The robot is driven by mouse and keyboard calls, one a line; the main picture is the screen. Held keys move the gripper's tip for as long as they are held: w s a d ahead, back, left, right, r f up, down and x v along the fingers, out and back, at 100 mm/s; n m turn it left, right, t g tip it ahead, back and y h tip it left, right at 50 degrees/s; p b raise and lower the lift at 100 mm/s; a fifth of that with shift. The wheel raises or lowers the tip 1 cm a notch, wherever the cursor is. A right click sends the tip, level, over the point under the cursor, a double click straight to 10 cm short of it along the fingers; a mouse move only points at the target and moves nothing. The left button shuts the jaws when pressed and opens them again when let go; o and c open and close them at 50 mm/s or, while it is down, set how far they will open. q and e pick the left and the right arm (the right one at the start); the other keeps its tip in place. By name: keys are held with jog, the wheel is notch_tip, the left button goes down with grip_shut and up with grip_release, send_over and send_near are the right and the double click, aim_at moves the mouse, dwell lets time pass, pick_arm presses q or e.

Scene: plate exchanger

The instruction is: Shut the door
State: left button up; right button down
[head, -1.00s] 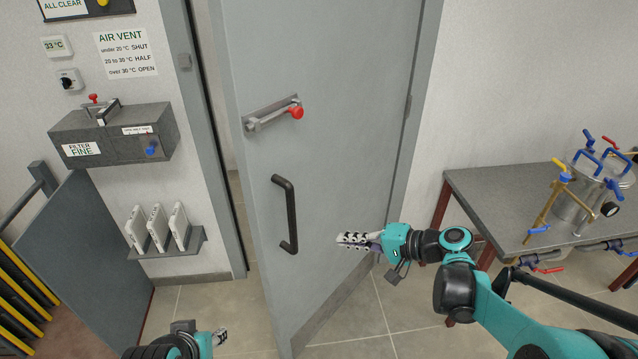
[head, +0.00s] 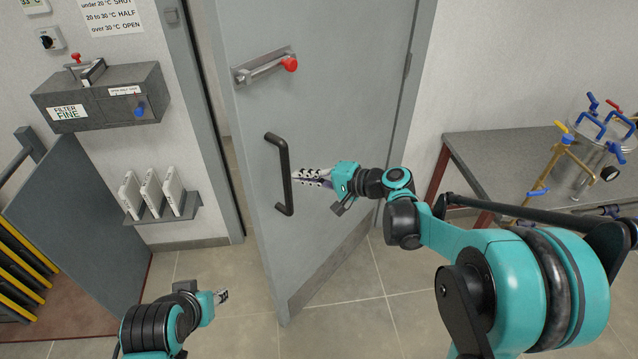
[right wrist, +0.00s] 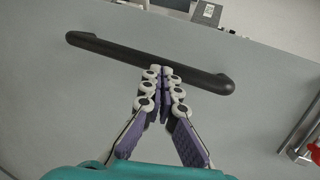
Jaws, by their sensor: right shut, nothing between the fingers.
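The grey door (head: 330,110) stands partly open, with a gap between its left edge and the frame. It has a black bar handle (head: 284,175) and above it a latch with a red knob (head: 289,64). My right gripper (head: 296,175) is shut and empty, its tips right at the handle's right side. In the right wrist view the tips (right wrist: 161,72) meet at the middle of the handle (right wrist: 120,55); I cannot tell whether they touch it. My left gripper (head: 222,296) is low at the left, away from the door; its finger state is too small to read.
A grey filter box (head: 100,98) and a rack of white cartridges (head: 152,195) are on the wall left of the doorway. A table (head: 490,160) with a metal vessel (head: 592,165) stands at the right. The tiled floor before the door is clear.

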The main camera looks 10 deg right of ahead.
pick_arm(q)
jog(key=shift+f, duration=0.1)
pick_arm(e)
jog(key=shift+w+a, duration=0.25)
jog(key=shift+a, duration=0.1)
